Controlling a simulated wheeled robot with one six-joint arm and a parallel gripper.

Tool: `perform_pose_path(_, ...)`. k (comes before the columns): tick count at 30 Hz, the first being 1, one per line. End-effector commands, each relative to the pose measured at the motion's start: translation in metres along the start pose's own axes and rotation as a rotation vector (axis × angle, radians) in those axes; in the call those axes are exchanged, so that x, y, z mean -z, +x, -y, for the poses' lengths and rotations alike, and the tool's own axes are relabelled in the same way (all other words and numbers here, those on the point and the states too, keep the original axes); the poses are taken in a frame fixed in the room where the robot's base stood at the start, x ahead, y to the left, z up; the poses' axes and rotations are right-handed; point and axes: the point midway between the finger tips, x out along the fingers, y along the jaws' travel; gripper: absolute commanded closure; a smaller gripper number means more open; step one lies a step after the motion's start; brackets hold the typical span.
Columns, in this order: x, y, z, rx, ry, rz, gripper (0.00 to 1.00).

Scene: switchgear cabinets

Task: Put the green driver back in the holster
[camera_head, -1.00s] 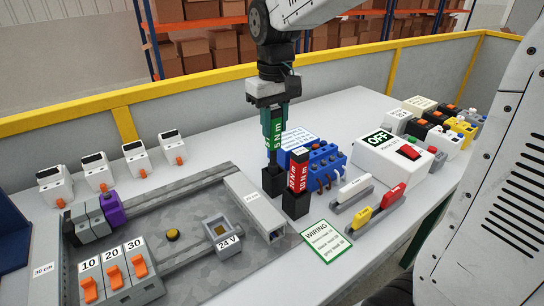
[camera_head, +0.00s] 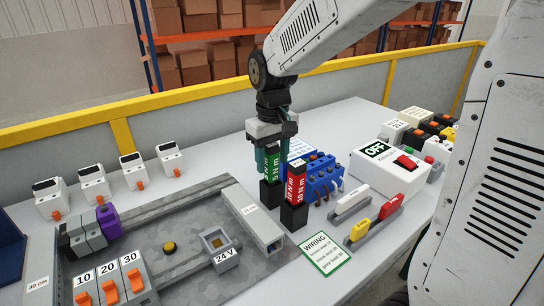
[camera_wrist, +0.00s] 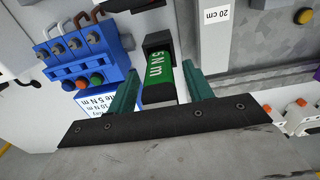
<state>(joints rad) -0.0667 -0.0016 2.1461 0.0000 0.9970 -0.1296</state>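The green driver (camera_head: 268,164), marked 5 N m, stands upright in its black holster (camera_head: 271,195), with only the green handle showing. In the wrist view the driver (camera_wrist: 160,82) runs into the dark holster mouth (camera_wrist: 158,40). My gripper (camera_head: 275,147) is above the holster with its teal fingers around the upper handle. In the wrist view my gripper (camera_wrist: 161,70) is open, one finger on each side of the handle with visible gaps. The driver's shaft is hidden inside the holster.
A red driver (camera_head: 296,183), marked 10 N m, stands in a black holster (camera_head: 293,215) close on the right. A blue terminal block (camera_head: 322,178) is behind it. A grey duct (camera_head: 252,216) lies left of the holsters. A WIRING card (camera_head: 325,253) lies in front.

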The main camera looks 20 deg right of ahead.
Motion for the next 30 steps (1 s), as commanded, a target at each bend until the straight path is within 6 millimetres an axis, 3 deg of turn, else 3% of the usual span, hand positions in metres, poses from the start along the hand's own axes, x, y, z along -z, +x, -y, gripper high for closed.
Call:
perform_pose_path(7,0.000,-0.001,0.000,0.000,0.000,-0.001,0.49)
perform_pose_path(11,0.000,-0.012,0.000,0.000,0.000,-0.003,0.49)
perform_pose_path(24,0.000,-0.100,0.000,0.000,0.000,-0.003,0.49)
perform_pose_path(30,0.000,-0.120,0.000,0.000,0.000,-0.002,0.49)
